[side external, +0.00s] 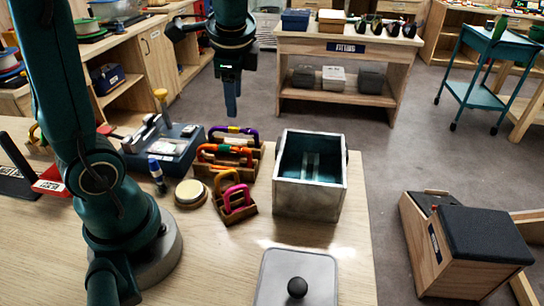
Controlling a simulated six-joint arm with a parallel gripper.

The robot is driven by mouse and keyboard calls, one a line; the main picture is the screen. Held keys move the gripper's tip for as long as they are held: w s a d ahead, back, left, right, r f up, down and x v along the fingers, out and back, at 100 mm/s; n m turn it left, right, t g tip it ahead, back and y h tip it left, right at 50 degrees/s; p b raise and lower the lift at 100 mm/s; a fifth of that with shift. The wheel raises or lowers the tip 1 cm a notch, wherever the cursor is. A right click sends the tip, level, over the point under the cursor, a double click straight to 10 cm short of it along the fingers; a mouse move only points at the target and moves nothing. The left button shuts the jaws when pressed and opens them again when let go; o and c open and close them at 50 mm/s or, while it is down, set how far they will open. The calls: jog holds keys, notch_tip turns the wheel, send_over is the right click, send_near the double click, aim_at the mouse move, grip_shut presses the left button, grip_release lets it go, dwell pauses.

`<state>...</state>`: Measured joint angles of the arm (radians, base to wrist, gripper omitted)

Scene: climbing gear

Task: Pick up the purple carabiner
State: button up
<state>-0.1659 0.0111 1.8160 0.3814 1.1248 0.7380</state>
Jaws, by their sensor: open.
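The purple carabiner (250,131) stands in the back row of a wooden rack (204,170) on the table. Only its upper part shows, with a yellow stretch along it; the rest is hidden by the rack and the orange carabiner (209,148) in front. A pink carabiner (221,181) stands in a wooden holder (239,214) nearer the camera. My gripper (231,112) hangs pointing down above the back of the rack, apart from the purple carabiner. It is open and empty; the gap between its fingers does not show from this side.
An open metal box (312,200) stands close right of the rack. A grey lid with a black knob (297,287) lies at the front. A teal-grey case (178,150), a blue-and-white bottle (157,173) and a round cream-topped tin (190,191) stand to the left.

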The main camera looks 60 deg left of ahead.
aim_at(224, 129)
jog(key=a+f+g, duration=0.1)
jog(key=a+f, duration=0.1)
jog(key=w+a+f+g, duration=0.1)
jog(key=a+f, duration=0.1)
jog(key=f, duration=0.1)
jog(key=a+f+g, duration=0.1)
jog(key=a+f, duration=0.1)
jog(key=shift+w+f+m+g, duration=0.15)
jog(key=shift+f+m+g, duration=0.15)
jog(key=shift+f, duration=0.1)
jog(key=shift+x, duration=2.45)
jog(key=shift+a, duration=0.15)
jog(key=shift+c, duration=0.2)
grip_shut()
jog(key=shift+r, duration=0.1)
